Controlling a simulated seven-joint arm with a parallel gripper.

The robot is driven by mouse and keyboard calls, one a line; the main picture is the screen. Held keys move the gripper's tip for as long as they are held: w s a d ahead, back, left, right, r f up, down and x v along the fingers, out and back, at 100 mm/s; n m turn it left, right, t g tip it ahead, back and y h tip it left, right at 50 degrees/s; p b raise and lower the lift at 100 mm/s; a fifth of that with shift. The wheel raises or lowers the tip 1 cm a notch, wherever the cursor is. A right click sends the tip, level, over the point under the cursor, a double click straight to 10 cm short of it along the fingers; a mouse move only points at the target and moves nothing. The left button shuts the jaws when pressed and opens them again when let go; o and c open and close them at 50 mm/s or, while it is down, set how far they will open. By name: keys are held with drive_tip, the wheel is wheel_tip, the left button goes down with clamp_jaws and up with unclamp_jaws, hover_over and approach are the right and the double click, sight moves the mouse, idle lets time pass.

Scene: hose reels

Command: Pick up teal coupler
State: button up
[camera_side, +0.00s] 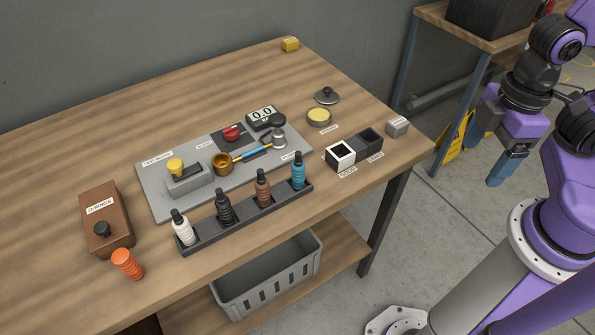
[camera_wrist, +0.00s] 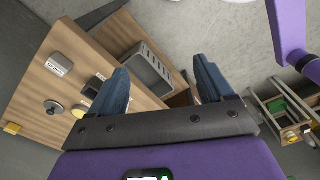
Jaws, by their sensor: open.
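The teal coupler (camera_side: 298,173) stands upright at the right end of a dark rack (camera_side: 247,222) in the side view. White, dark grey and brown couplers stand in the same rack to its left. My gripper (camera_side: 500,172) is off the table to the right, well apart from the teal coupler. In the wrist view my gripper (camera_wrist: 165,90) shows its two blue fingers spread wide with nothing between them. I cannot make out the teal coupler in the wrist view.
A grey board (camera_side: 160,206) with tools lies behind the rack. Two small square bins (camera_side: 341,154) sit right of it. A grey crate (camera_side: 268,288) is on the lower shelf.

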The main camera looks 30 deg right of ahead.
drive_tip(key=shift+c, duration=1.4)
wheel_tip(320, 180, up, 4)
drive_tip(key=n, duration=0.8)
hover_over(298, 164)
drive_tip(key=w, duration=0.1)
wheel_tip(298, 164, down, 12)
drive_tip(key=shift+a+f, duration=0.1)
drive_tip(key=shift+s+d+f, duration=0.1)
drive_tip(key=shift+d+f, duration=0.05)
drive_tip(key=shift+f, duration=1.2)
drive_tip(key=shift+s+d+f, duration=0.1)
drive_tip(key=shift+f, duration=1.2)
